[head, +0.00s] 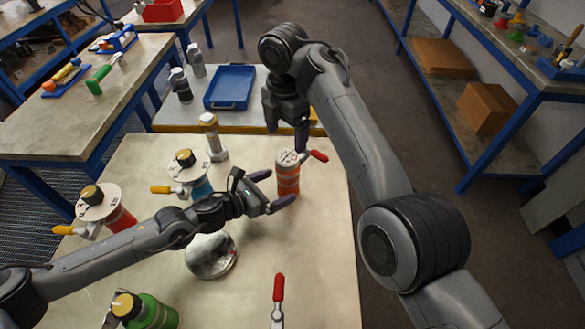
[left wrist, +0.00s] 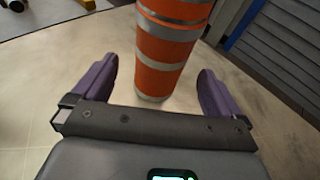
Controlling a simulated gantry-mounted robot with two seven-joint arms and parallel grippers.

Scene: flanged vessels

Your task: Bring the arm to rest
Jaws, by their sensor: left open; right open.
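My left gripper (head: 277,188) is open, with its purple fingers pointing at the orange vessel with grey bands (head: 288,182). In the left wrist view the vessel (left wrist: 168,55) stands upright beyond the open fingers (left wrist: 158,88), apart from both. My right gripper (head: 301,137) is open above the orange vessel's far side; its fingers overlap in the head view, and its gap to the vessel top is hard to tell. A red handle (head: 318,156) shows beside that vessel's pale top.
A red vessel (head: 124,220), a blue vessel (head: 203,188) and a green vessel (head: 158,313) stand around my left arm. A shiny round piece (head: 210,262) lies below it. A red-handled tool (head: 278,290) is at the front. A blue tray (head: 230,87) sits behind.

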